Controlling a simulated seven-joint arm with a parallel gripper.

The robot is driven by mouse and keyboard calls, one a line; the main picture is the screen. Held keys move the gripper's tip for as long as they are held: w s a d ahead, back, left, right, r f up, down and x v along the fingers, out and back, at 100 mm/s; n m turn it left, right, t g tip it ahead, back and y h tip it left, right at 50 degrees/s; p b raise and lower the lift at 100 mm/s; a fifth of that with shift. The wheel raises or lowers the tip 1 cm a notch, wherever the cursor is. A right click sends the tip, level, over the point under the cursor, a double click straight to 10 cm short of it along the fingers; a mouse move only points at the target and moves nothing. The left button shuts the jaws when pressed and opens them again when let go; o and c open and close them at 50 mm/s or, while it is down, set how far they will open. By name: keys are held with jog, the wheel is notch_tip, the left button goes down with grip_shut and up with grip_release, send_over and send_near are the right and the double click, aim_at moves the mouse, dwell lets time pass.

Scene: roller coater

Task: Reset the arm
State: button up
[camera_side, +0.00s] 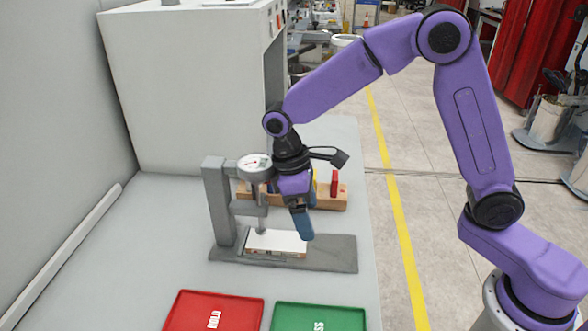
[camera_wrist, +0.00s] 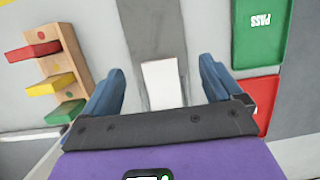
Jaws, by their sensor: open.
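My gripper (camera_side: 303,224) is above the grey base of a dial gauge stand, close to a white-topped block (camera_side: 276,241) that lies flat on that base. In the wrist view, my gripper (camera_wrist: 160,92) has its two blue fingers spread wide, with nothing held between them. The white block (camera_wrist: 163,82) shows in the gap between the fingers, apart from both. The dial gauge (camera_side: 255,165) stands on its grey post with its plunger reaching down toward the left part of the block; I cannot tell whether it touches.
A wooden rack (camera_wrist: 62,62) with red, yellow and green pieces stands behind my gripper. A red tray (camera_side: 212,312) and a green tray (camera_side: 318,318) lie at the table's front. A big white machine (camera_side: 185,90) stands at the back. Free table lies left of the gauge stand.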

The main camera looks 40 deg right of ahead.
notch_tip(320, 180, up, 10)
jog(key=w+a+t+y, duration=0.1)
jog(key=w+t, duration=0.1)
jog(key=shift+a+f+y, duration=0.2)
jog(key=shift+a+y, duration=0.1)
jog(key=shift+y, duration=0.1)
jog(key=shift+w, duration=0.1)
jog(key=s+d+f+n, duration=0.1)
jog(key=s+d+f, duration=0.1)
jog(key=s+d, duration=0.5)
jog(key=s+d+f+n, duration=0.2)
jog(key=s+d, duration=0.5)
jog(key=s, duration=1.1)
jog(key=shift+f+n+t, duration=0.3)
jog(key=shift+f, duration=0.2)
